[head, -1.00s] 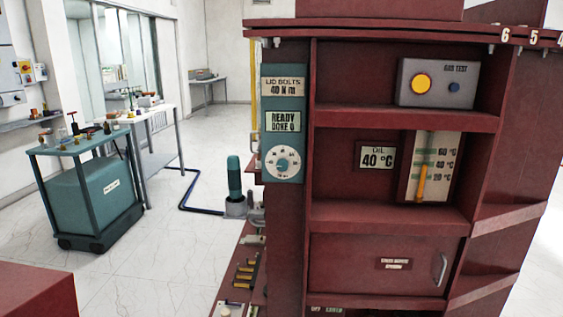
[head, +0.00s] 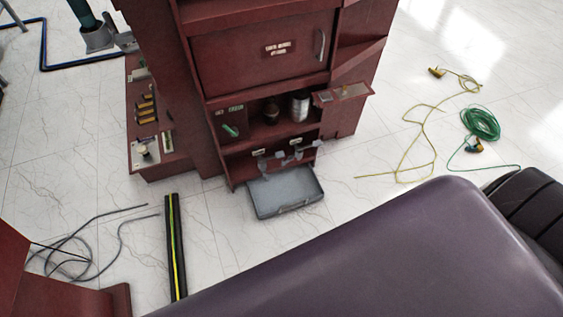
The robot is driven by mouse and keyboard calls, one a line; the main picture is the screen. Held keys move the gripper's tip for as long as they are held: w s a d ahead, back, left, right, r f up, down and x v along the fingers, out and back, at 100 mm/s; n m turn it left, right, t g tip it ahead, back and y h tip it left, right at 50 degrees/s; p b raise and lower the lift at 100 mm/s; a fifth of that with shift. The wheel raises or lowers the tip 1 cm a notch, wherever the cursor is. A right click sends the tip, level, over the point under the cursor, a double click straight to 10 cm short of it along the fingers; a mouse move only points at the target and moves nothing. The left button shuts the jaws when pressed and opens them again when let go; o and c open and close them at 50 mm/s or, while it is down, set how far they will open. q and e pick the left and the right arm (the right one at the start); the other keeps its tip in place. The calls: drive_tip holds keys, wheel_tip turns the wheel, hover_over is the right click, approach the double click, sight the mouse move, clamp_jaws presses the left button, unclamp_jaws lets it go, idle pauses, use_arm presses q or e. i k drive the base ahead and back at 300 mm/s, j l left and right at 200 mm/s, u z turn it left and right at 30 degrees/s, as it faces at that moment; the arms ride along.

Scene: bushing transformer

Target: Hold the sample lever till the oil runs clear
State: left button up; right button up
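In the head view, a dark red cabinet (head: 215,55) stands at upper centre, seen from above. In its low opening are small grey fittings (head: 280,155) with light tags; I cannot tell which of them is the sample lever. A grey tray (head: 285,192) lies on the floor just below these fittings, and I make out no oil in it. No running oil can be made out. Neither of my grippers is in view. A large purple-grey part of my own body covers the lower right and hides the floor there.
A shelf holds a dark round pot (head: 270,112) and a silver can (head: 300,107). Yellow cable (head: 425,135) and a green coil (head: 481,124) lie on the floor at right. A black strip with a yellow line (head: 175,245) and loose grey cables (head: 85,240) lie at lower left.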

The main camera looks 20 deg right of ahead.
sight(316, 143)
drive_tip(key=z, duration=1.1)
